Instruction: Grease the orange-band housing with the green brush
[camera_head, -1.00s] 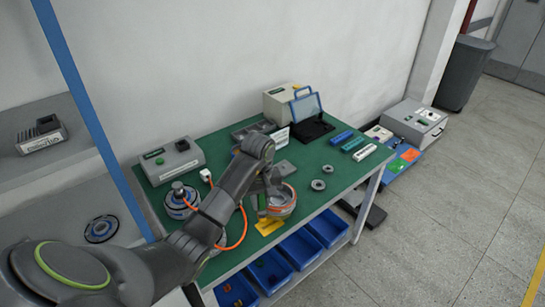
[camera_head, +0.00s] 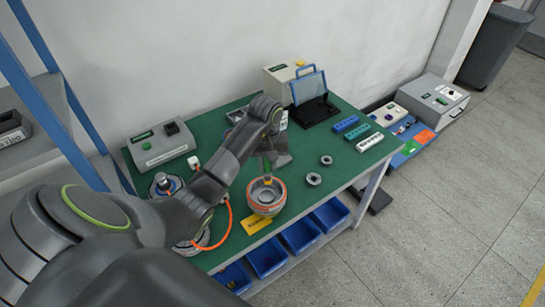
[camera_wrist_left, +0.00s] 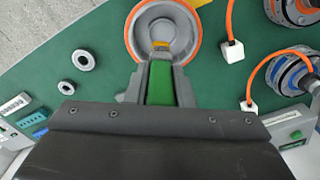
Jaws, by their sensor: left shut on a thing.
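The orange-band housing (camera_head: 265,196) is a round, open metal cup with an orange band, standing on the green table near its front edge. It also shows at the top of the left wrist view (camera_wrist_left: 187,28). My left gripper (camera_head: 270,163) is over the housing, pointing down. In the left wrist view it (camera_wrist_left: 160,80) is shut on the green brush (camera_wrist_left: 160,84), whose yellowish tip points into the housing's opening. Whether the tip touches the inside I cannot tell. My right gripper is not in view.
Two small metal rings (camera_head: 320,169) lie right of the housing. A yellow label (camera_head: 257,225) lies before it. Blue bins (camera_head: 267,256) hang below the front edge. A motor part with an orange cable (camera_head: 165,186) stands left. A grey control box (camera_head: 162,144) is behind.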

